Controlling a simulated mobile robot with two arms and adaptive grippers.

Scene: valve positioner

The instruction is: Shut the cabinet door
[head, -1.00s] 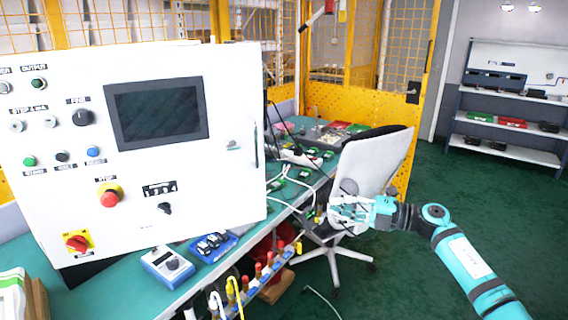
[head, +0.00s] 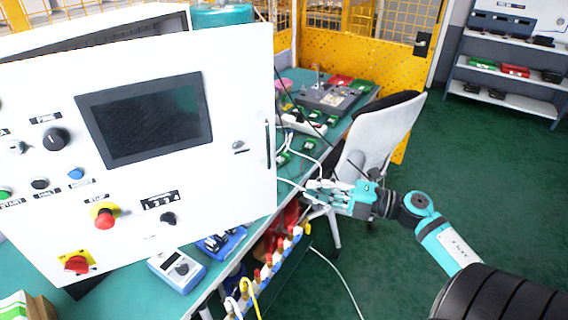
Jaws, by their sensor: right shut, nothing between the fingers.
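The white cabinet door (head: 240,95) fills the left of the head view. It carries a dark screen, knobs, buttons, a red stop button and a thin dark handle (head: 268,146) near its right edge. The door stands ajar, swung out from the cabinet body (head: 95,28), whose top and dark opening show behind it. My right gripper (head: 312,192) is shut and empty, to the right of the door and apart from it, in front of the chair. My left gripper is not in view.
A green workbench (head: 215,290) holds a blue meter box (head: 177,268), circuit boards and cables. A row of colored plugs (head: 268,265) lines its front edge. A white office chair (head: 375,140) stands behind my right gripper. Green floor (head: 480,190) lies open at right; shelves (head: 505,90) stand behind.

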